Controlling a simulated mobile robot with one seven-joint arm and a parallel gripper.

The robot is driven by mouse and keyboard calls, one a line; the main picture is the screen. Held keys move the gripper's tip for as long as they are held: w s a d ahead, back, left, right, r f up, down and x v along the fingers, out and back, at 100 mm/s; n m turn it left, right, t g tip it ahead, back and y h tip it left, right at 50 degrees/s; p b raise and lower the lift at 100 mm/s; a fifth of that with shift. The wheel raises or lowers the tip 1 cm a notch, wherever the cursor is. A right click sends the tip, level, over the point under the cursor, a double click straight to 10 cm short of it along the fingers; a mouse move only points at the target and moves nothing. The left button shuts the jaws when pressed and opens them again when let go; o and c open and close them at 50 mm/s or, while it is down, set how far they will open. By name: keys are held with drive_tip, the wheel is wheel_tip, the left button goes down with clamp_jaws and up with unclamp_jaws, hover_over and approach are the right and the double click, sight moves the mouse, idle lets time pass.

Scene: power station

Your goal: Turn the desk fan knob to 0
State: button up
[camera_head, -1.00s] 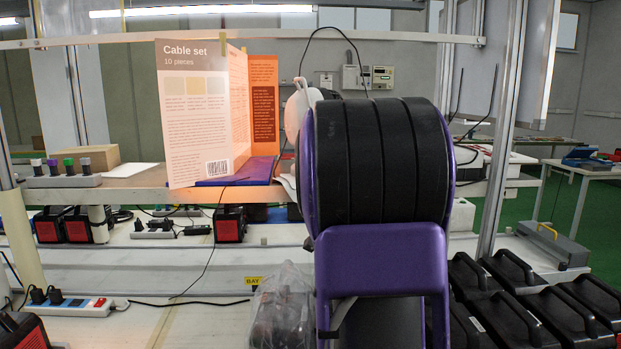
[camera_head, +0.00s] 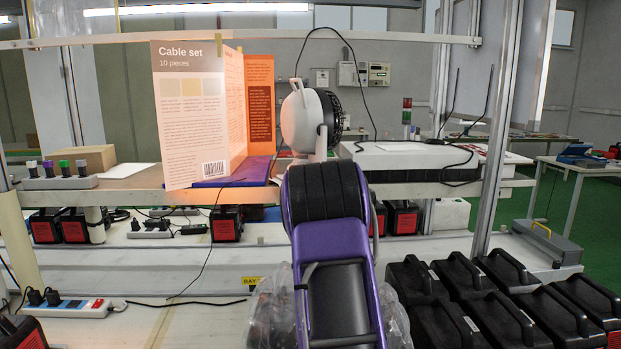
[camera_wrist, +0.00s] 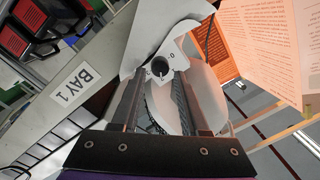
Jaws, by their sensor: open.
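The white desk fan (camera_head: 301,122) stands on the shelf, its dark grille facing right. My purple and black arm hides its lower part in the head view. In the wrist view the fan's pale base (camera_wrist: 177,35) carries a round knob (camera_wrist: 160,67) with a dark centre. A small "0" mark shows to the upper right of the knob. My gripper (camera_wrist: 159,77) is open, its two dark fingers pointing at the knob, one on each side of it. I cannot tell whether the fingers touch it. In the head view the gripper is hidden behind the arm.
A tall "Cable set" card (camera_head: 190,120) stands left of the fan. A white flat box (camera_head: 410,160) lies to its right. A "BAY 1" label (camera_wrist: 76,85) is on the shelf edge. Black cases (camera_head: 495,300) fill the lower right.

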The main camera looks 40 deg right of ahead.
drive_tip(key=shift+x, duration=0.9)
clamp_jaws()
